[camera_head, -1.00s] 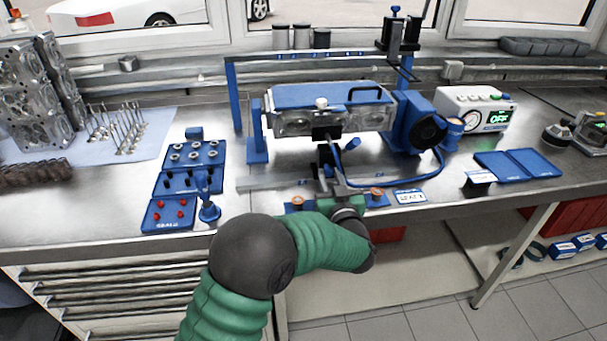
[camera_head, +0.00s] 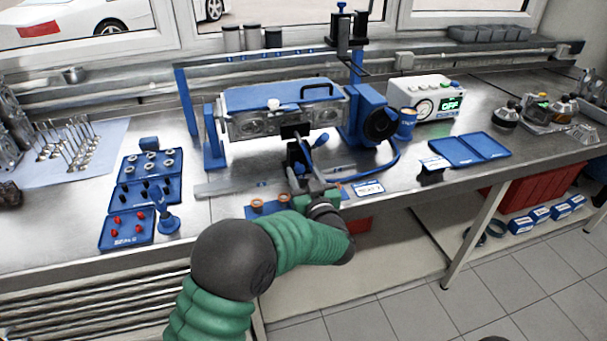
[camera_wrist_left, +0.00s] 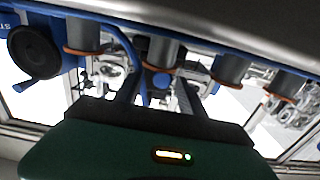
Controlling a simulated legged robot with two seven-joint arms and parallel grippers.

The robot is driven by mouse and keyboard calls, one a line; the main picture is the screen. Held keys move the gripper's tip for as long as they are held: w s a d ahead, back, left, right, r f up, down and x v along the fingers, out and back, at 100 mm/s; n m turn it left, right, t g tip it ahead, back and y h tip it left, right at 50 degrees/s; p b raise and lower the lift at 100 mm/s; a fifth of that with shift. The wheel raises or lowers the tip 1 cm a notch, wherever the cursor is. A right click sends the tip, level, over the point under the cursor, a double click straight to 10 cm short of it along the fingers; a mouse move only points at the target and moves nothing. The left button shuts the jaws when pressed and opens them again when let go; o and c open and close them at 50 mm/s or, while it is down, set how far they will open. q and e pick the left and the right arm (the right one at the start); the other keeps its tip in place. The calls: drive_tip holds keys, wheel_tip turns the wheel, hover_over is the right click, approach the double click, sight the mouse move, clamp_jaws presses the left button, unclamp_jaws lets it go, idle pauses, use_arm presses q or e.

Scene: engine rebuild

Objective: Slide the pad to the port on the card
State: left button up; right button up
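A black pad (camera_head: 297,130) sits against the front face of a metal cylinder head (camera_head: 245,127), held in a blue rig. A blue knob (camera_head: 321,139) shows just right of the pad. A white card (camera_head: 369,188) lies on the bench at the right; its print is too small to read. My left gripper (camera_head: 297,160) is just below the pad, pointing up and away. In the left wrist view its fingers (camera_wrist_left: 158,88) stand apart, with a blue part (camera_wrist_left: 158,78) seen between or beyond them. Contact cannot be told. My right gripper is not in view.
A blue tray set (camera_head: 140,193) with small parts and a blue stand (camera_head: 167,220) are at the left. A white box reading OFF (camera_head: 433,100) and an open blue case (camera_head: 469,149) are at the right. A blue hose (camera_head: 375,172) loops beside the rig.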

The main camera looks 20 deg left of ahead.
use_arm(q)
drive_tip(key=shift+s, duration=0.1)
drive_tip(key=v, duration=1.6)
drive_tip(key=shift+s+d+p, duration=0.25)
drive_tip(key=shift+d+p, duration=0.05)
drive_tip(key=shift+p, duration=0.15)
drive_tip(key=shift+f, duration=0.15)
wheel_tip(320, 180, down, 8)
drive_tip(key=a+m+g+h, duration=0.1)
drive_tip(key=m+g+h, duration=0.35)
drive_tip(key=h, duration=0.55)
drive_tip(key=s+a+f+m+g, duration=0.1)
drive_tip(key=s+a+f+g, duration=0.15)
drive_tip(key=s, duration=0.45)
drive_tip(key=s+a+f+g, duration=0.2)
drive_tip(key=s+a+g, duration=0.15)
drive_tip(key=s, duration=0.35)
drive_tip(key=s+a+f+m+g, duration=0.1)
drive_tip(key=s+a+f+g, duration=0.1)
drive_tip(key=s+a+f, duration=0.3)
wheel_tip(320, 180, up, 14)
drive_tip(key=d+p, duration=0.1)
drive_tip(key=p, duration=1.1)
drive_tip(key=shift+s+f+y, duration=0.2)
drive_tip(key=shift+s+y, duration=0.2)
drive_tip(key=shift+s, duration=0.05)
